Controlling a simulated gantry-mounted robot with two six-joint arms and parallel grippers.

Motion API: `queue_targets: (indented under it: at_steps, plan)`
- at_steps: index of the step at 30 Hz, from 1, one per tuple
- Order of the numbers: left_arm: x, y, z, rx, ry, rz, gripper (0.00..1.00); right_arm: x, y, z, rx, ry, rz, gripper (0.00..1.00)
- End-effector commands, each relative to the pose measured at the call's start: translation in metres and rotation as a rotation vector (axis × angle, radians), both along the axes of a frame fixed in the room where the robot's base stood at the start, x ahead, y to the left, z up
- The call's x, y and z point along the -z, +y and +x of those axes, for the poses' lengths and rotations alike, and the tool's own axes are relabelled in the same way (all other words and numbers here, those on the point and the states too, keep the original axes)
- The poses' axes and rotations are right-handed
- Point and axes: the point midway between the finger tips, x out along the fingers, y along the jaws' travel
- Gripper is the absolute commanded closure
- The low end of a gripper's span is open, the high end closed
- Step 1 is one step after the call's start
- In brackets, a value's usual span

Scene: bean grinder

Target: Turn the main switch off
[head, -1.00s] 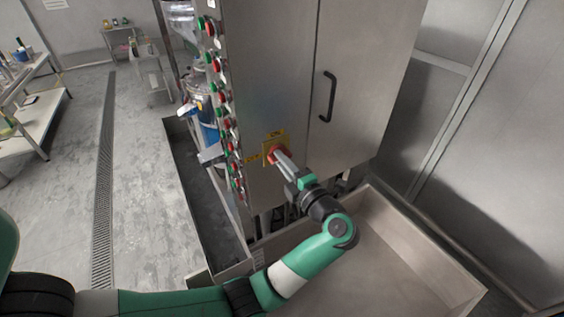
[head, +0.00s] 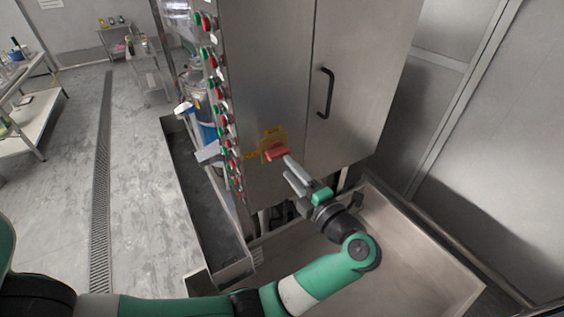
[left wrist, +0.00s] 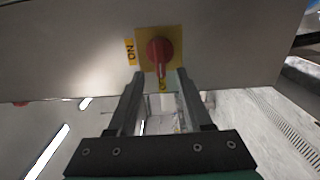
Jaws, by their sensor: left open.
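The main switch is a red rotary knob (head: 277,152) on a yellow plate (head: 265,141), low on the front of the steel cabinet. In the left wrist view the red knob (left wrist: 160,48) has its handle pointing down the picture, not toward the ON label (left wrist: 130,52) at its left. My left gripper (head: 288,168) is open and empty, just to the lower right of the knob in the head view. In the left wrist view its two fingers (left wrist: 160,76) lie below the knob, to either side of the handle's line. Contact is not visible. My right gripper is in neither view.
The steel cabinet (head: 270,70) has a black door handle (head: 326,93) and a column of red and green buttons along its left edge. A steel trough (head: 420,250) lies below the arm. Open floor (head: 130,190) is at the left.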

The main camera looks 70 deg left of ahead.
Motion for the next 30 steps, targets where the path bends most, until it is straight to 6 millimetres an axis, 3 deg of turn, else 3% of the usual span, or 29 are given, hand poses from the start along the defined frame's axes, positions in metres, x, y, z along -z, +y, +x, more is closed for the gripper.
queue_targets:
  at_steps: [3, 9, 27, 30]
  plan:
    - [0.001, -0.029, 0.004, 0.005, 0.0, 0.0, 0.5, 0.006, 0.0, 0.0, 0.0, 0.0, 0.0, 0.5]
    - [0.001, -0.057, 0.007, 0.001, -0.001, 0.001, 0.5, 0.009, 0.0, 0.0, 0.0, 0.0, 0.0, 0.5]
    - [0.0, -0.06, 0.006, -0.001, -0.001, 0.0, 0.5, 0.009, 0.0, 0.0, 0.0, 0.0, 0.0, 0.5]
    - [-0.004, -0.051, 0.004, -0.022, -0.012, -0.001, 0.5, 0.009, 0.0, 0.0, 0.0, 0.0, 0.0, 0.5]
